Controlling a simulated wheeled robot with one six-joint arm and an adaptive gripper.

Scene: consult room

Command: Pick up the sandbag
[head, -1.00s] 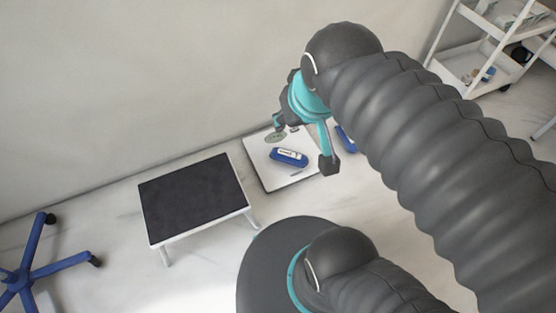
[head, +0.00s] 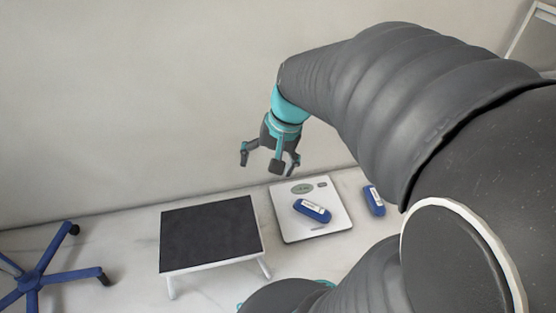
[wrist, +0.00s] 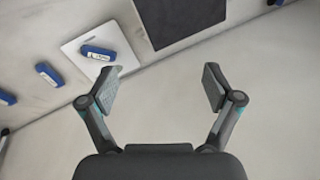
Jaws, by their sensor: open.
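A blue sandbag (head: 312,210) with a white label lies on the white scale (head: 292,229) on the floor. A second blue sandbag (head: 374,200) lies on the floor to the right of the scale. My gripper (head: 268,162) is open and empty, raised above the floor near the wall, up and left of the scale in the head view. In the wrist view the open fingers (wrist: 160,88) have bare surface between them. There the sandbag on the scale (wrist: 98,52) is at upper left, with another sandbag (wrist: 48,74) and a further blue item (wrist: 6,97) farther left.
A low step stool (head: 210,236) with a black top and white legs stands left of the scale. A blue wheeled base (head: 36,278) is at the far left. The wall (head: 130,100) runs close behind the scale. My arm covers the right side of the head view.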

